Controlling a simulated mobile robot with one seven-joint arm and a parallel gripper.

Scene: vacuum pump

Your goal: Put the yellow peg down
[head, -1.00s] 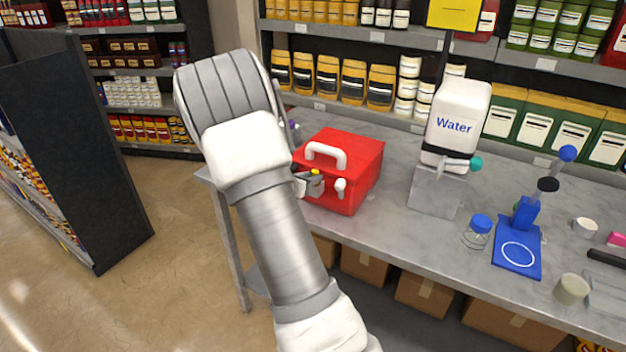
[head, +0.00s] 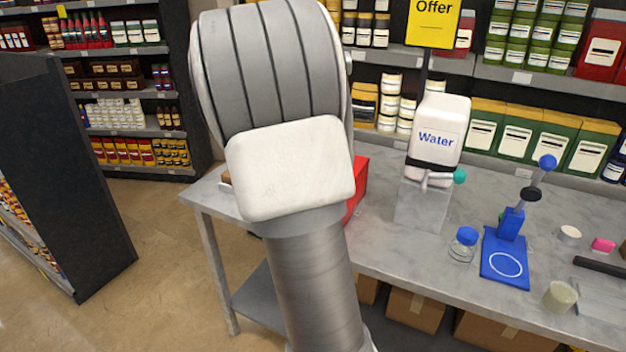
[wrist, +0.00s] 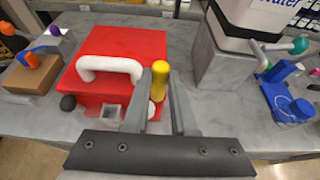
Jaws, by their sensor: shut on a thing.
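My gripper (wrist: 160,98) shows in the wrist view, its two grey fingers shut on the yellow peg (wrist: 160,79). The peg stands roughly upright between the fingers, in front of the red box (wrist: 128,48). I cannot tell whether its lower end touches anything. The red box has a white handle (wrist: 108,66) on top and a small greyish square part (wrist: 110,112) at its front. In the head view my arm hides the gripper, the peg and most of the red box (head: 358,185).
A water container (head: 438,128) stands on a grey block (head: 420,205) to the right. A brown block (wrist: 34,76) with orange and purple parts is left of the box. Grey tabletop (head: 385,245) is bare before the block.

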